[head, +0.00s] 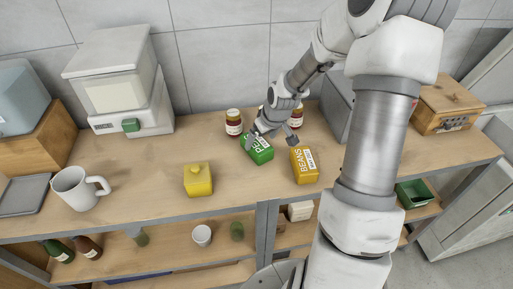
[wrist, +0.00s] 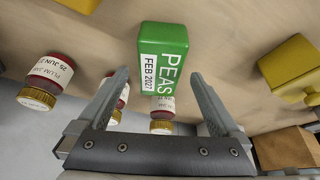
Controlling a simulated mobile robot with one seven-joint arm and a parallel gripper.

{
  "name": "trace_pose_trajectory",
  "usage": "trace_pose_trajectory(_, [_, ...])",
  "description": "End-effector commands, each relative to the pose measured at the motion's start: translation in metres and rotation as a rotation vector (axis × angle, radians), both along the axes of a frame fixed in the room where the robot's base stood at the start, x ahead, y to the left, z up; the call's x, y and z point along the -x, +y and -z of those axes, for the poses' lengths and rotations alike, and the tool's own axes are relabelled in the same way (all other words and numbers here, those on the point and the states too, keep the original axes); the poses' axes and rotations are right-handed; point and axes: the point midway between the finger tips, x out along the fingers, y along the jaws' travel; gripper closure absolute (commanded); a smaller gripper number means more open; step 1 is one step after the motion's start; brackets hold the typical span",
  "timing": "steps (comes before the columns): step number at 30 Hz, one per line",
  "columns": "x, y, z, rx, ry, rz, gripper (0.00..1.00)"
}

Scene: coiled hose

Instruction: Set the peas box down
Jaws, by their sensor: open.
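The green peas box (head: 258,150) is on the wooden counter (head: 140,205) near the back middle, just left of the yellow beans box. In the wrist view the peas box (wrist: 163,55) is ahead of my fingertips, with its white date label and PEAS lettering facing me. My gripper (head: 272,134) is just behind and above the box in the head view. The box's underside is hidden.
A yellow beans box (head: 304,165) stands close to the right. Jam jars (head: 234,122) stand behind near the wall. The counter between mug and pot is clear.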

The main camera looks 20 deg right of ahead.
Motion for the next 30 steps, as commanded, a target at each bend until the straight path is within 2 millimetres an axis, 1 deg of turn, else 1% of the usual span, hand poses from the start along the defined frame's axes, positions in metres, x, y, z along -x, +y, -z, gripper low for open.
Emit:
trace_pose_trajectory(7, [-0.020, 0.006, 0.025, 0.000, 0.002, -0.004, 0.00])
trace_pose_trajectory(9, [-0.023, 0.006, 0.033, -0.002, 0.002, -0.002, 0.00])
trace_pose_trajectory(12, [-0.026, 0.006, 0.041, -0.001, 0.001, 0.000, 0.00])
trace_pose_trajectory(30, [-0.027, 0.006, 0.045, 0.000, 0.000, -0.001, 0.00])
